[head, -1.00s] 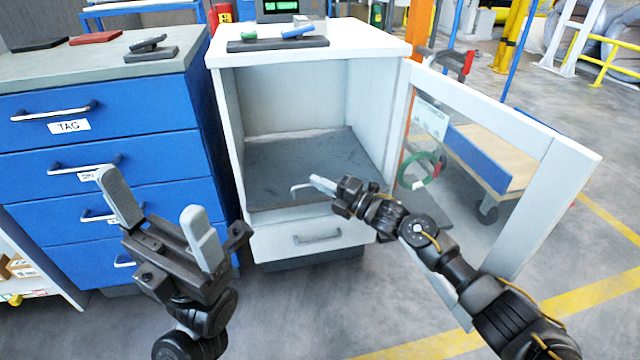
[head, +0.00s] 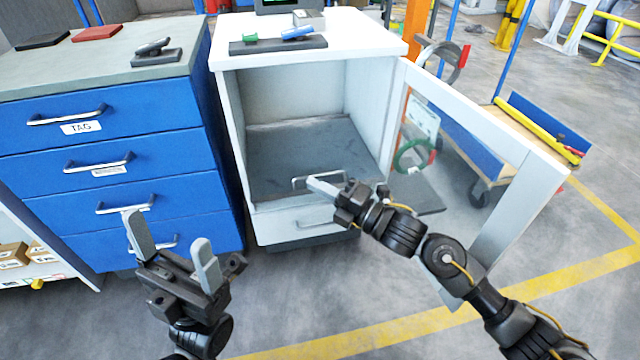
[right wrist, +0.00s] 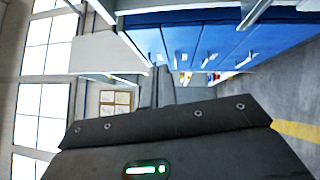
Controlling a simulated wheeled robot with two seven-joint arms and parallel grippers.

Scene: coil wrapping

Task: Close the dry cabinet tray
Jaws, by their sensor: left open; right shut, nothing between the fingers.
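The white dry cabinet (head: 222,140) stands in the middle of the head view with its glass door (head: 520,150) swung open to the right. The dark grey tray (head: 290,150) lies low in the open compartment, with a pale bar handle (head: 297,183) at its front edge. My right gripper (head: 314,184) is shut and empty, its fingertips at the handle; I cannot tell if they touch it. Its fingers (right wrist: 158,88) also show in the right wrist view. My left gripper (head: 168,242) is open and empty, in front of the blue drawer unit.
The blue drawer unit (head: 110,165) stands at left of the cabinet. A white drawer (head: 290,222) is under the tray. My right forearm lies across the front of the door's glass. A cart (head: 500,165) stands behind the door. The floor in front is clear.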

